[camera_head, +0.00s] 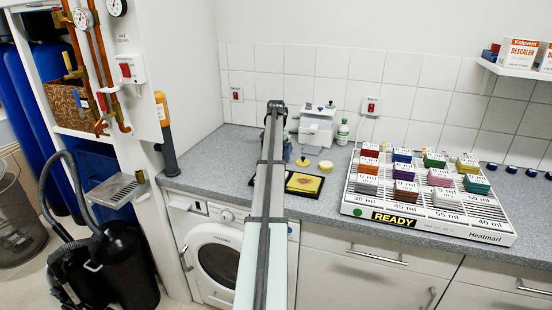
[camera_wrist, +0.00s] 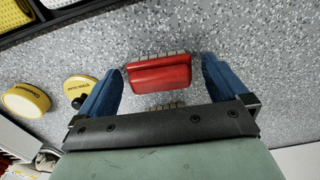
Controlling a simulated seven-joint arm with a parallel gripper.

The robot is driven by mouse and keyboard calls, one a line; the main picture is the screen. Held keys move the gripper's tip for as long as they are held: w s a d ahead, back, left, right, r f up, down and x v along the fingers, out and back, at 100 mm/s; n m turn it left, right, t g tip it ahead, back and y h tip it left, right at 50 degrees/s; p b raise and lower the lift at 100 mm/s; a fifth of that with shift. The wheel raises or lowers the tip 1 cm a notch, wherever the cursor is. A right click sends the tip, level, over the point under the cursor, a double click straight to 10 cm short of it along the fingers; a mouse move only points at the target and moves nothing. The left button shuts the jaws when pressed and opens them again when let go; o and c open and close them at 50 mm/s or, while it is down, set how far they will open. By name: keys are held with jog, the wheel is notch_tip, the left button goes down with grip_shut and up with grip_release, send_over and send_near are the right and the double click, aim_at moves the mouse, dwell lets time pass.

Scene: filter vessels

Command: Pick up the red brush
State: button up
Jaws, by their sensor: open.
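The red brush (camera_wrist: 160,73) lies on the speckled grey worktop in the wrist view, a red block with pale bristles along its far edge and more bristles showing nearer my gripper. My gripper (camera_wrist: 164,67) is open, with one blue finger to the left of the brush and one to the right. Small gaps show on both sides, so the brush appears ungripped. In the head view my arm reaches over the worktop (camera_head: 222,150), and I cannot make out the brush there.
Two yellow round pieces, one larger (camera_wrist: 25,100) and one smaller (camera_wrist: 80,91), lie left of the fingers. A black tray (camera_head: 290,190) holds a yellow pad. A white machine (camera_head: 317,128) stands behind. A labelled rack (camera_head: 350,197) with coloured blocks sits right.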

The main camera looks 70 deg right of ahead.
jog(key=c, duration=1.1)
notch_tip(320, 180, up, 10)
dwell(0.4)
